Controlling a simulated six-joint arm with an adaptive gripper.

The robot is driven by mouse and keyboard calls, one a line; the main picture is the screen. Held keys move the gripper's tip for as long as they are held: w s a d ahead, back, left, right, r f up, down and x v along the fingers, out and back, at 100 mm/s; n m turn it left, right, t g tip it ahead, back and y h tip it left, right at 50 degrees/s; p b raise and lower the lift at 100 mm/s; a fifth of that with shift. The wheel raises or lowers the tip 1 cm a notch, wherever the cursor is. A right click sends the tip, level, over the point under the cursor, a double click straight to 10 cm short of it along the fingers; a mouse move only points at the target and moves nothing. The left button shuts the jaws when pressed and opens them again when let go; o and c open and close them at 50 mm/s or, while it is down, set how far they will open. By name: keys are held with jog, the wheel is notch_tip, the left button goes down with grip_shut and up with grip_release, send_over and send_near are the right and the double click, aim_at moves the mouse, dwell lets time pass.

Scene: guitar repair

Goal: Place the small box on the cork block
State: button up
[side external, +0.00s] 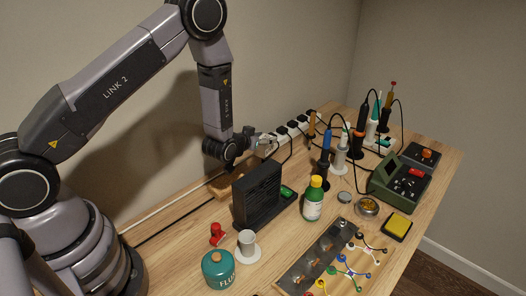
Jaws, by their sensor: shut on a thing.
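My gripper (264,141) is at the back of the bench, behind the black finned case and near the left end of the white power strip. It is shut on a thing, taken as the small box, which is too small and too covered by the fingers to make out. A brown, cork-coloured block (220,187) lies low on the bench, left of the black case and below my wrist. The case hides part of it. I cannot tell the exact gap between my gripper and this block.
The black finned case (257,193) stands in front of my gripper. A green bottle (313,198), teal flux pot (218,269), white cup (247,243) and red item (217,234) stand nearer. The power strip (291,131) and several upright tools crowd the back right.

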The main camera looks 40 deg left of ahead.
jog(key=s+a+n+y, duration=0.1)
jog(key=s, duration=0.1)
jog(key=s+a+f+y, duration=0.1)
jog(key=s+a, duration=0.1)
jog(key=s, duration=0.1)
jog(key=s+a+f+n, duration=0.1)
jog(key=s, duration=0.1)
jog(key=shift+s+a+n+g+y, duration=0.25)
jog(key=shift+s+n+g+y, duration=0.05)
jog(key=shift+g+y, duration=0.1)
send_over(236, 176)
jog(key=shift+a+f, duration=0.1)
jog(key=shift+f, duration=2.1)
jog(key=shift+f, duration=0.2)
jog(key=o, duration=1.2)
jog(key=shift+c, duration=0.2)
jog(key=shift+r, duration=0.1)
